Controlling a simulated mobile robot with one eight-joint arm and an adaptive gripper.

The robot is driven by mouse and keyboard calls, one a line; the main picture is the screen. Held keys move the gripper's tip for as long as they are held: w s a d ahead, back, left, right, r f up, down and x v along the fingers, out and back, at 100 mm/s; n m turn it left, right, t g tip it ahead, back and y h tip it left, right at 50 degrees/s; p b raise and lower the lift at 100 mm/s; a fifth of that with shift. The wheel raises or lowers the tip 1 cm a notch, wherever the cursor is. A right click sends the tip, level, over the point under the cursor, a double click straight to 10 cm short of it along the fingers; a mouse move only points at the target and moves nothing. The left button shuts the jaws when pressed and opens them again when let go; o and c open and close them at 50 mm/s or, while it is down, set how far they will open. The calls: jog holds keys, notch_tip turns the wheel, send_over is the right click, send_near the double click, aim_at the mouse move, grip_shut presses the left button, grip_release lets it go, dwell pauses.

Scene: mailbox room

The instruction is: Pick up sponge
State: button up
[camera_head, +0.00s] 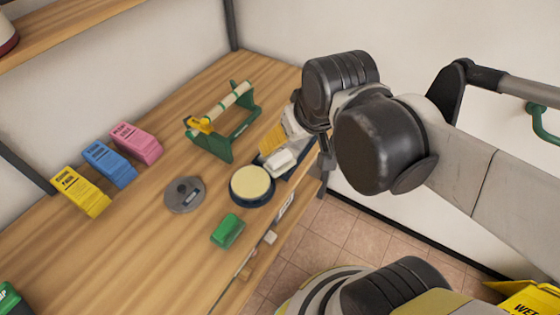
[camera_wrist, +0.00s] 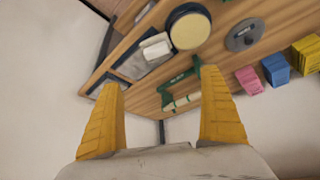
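A round cream pad in a dark dish (camera_head: 251,184) sits near the shelf's front edge; it looks like a sponge, but I cannot be certain. It also shows at the top of the wrist view (camera_wrist: 188,28). A green block (camera_head: 228,231) lies nearer to the camera in the head view. My gripper (camera_head: 272,139) is above the shelf, beyond the round pad. In the wrist view my gripper (camera_wrist: 161,80) has its two yellow fingers wide apart, with nothing between them.
A small white block (camera_head: 283,160) lies beside the round pad. A grey disc (camera_head: 184,194) and yellow (camera_head: 82,192), blue (camera_head: 109,163) and pink (camera_head: 136,143) boxes are further left. Bare wood lies between them.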

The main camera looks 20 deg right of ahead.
jog(key=w+f+n+g, duration=0.1)
jog(key=w+f+g, duration=0.2)
jog(key=w, duration=0.3)
jog(key=n+g, duration=0.2)
send_over(280, 156)
notch_tip(280, 156, down, 5)
jog(key=shift+g, duration=0.3)
notch_tip(280, 156, down, 6)
jog(key=shift+w+r+b, duration=0.1)
jog(key=shift+b, duration=0.5)
notch_tip(280, 156, down, 6)
jog(key=b, duration=0.2)
jog(key=shift+r+b, duration=0.1)
jog(key=shift+b, duration=0.3)
jog(key=shift+r, duration=0.1)
jog(key=c, duration=1.4)
jog(key=shift+r, duration=0.1)
